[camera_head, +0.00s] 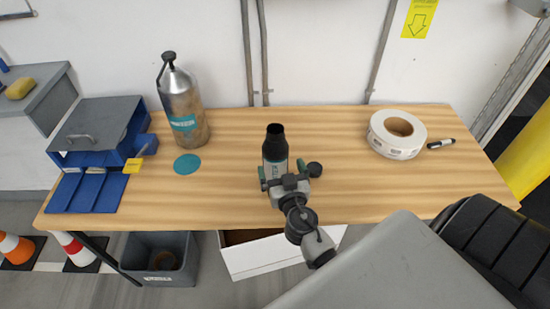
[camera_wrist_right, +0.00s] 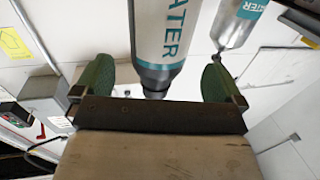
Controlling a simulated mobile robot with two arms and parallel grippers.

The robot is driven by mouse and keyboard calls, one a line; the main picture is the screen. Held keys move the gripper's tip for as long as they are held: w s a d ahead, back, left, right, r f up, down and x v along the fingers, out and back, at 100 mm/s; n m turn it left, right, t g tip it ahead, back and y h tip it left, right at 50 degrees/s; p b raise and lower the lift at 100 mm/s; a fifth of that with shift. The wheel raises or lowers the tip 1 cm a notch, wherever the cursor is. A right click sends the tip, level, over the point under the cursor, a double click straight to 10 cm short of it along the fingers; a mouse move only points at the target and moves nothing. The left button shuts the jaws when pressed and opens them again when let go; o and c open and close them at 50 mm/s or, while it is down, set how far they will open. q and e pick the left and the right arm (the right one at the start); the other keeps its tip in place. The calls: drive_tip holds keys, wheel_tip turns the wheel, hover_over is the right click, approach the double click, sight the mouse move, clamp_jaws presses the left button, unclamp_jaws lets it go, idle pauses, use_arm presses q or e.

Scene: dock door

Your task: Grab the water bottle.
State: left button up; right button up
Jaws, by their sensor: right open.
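The water bottle (camera_head: 274,146) stands upright near the middle of the wooden table (camera_head: 350,190), with a black top and a pale grey body. In the right wrist view the bottle (camera_wrist_right: 160,35) shows its teal WATER lettering. My right gripper (camera_head: 282,170) is open at the near side of the bottle. In the wrist view my right gripper (camera_wrist_right: 157,77) has its green-padded fingers on either side of the bottle's line, with gaps on both sides. How deep the bottle sits between them is hard to tell. My left gripper is not in view.
A larger metal bottle (camera_head: 183,105) stands back left; a teal disc (camera_head: 187,163) lies before it. A blue organiser (camera_head: 95,150) is at the left end. A label roll (camera_head: 396,135) and marker (camera_head: 441,144) lie right. A small black round thing (camera_head: 314,169) sits right of my gripper.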

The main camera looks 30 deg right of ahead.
sight(279, 161)
drive_tip(key=shift+x, duration=0.8)
drive_tip(key=x, duration=0.1)
drive_tip(key=p+x, duration=0.2)
drive_tip(key=x, duration=0.1)
drive_tip(key=shift+w+d+r, duration=0.1)
drive_tip(key=shift+r, duration=0.15)
drive_tip(key=shift+w+d+f, duration=0.15)
drive_tip(key=shift+w, duration=0.25)
drive_tip(key=shift+s, duration=0.1)
drive_tip(key=c, duration=1)
drive_tip(key=shift+r, duration=0.2)
